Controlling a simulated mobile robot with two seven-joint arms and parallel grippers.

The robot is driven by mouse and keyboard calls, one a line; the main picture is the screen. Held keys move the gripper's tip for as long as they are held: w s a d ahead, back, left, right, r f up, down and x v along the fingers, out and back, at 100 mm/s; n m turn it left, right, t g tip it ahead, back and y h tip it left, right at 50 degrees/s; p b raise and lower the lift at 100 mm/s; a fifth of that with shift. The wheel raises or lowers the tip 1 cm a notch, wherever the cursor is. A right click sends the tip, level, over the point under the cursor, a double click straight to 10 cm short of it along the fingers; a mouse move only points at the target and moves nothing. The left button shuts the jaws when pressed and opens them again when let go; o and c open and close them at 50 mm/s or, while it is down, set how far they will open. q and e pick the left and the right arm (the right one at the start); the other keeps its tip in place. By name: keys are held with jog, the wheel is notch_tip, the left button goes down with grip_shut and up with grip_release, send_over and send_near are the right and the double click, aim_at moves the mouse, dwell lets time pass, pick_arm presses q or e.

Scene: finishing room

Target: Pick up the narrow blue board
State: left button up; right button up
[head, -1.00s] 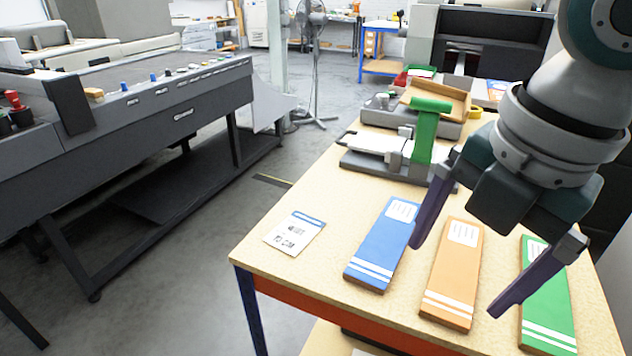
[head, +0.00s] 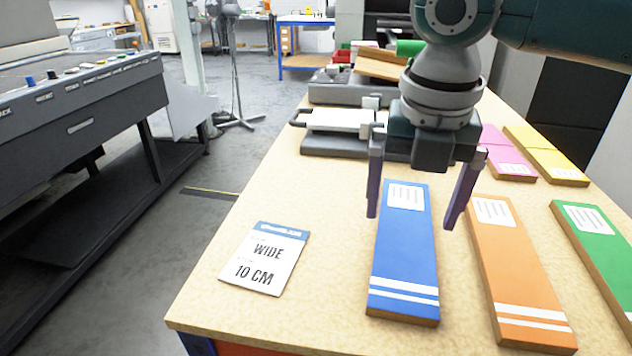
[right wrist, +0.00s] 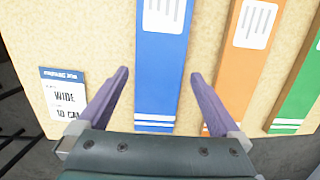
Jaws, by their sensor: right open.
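The blue board (head: 404,250) lies flat on the table, with a white label at its far end and two white stripes at its near end. It also shows in the right wrist view (right wrist: 160,65). My right gripper (head: 412,215) is open and empty above the far part of the blue board, one finger to each side of it in the head view. In the right wrist view its fingers (right wrist: 160,75) spread wider than the board, which shows between them. No contact is visible. My left gripper is not in view.
An orange board (head: 515,275) and a green board (head: 598,250) lie to the right. Pink (head: 508,152) and yellow (head: 545,155) boards lie farther back. A card reading "WIDE 10 CM" (head: 265,258) lies left. A grey device (head: 335,125) stands behind.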

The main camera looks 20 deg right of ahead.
aim_at(404, 235)
notch_tip(404, 235, down, 3)
jog(key=shift+w+d+r, duration=0.1)
jog(key=c, duration=1.1)
jog(key=shift+r, duration=0.1)
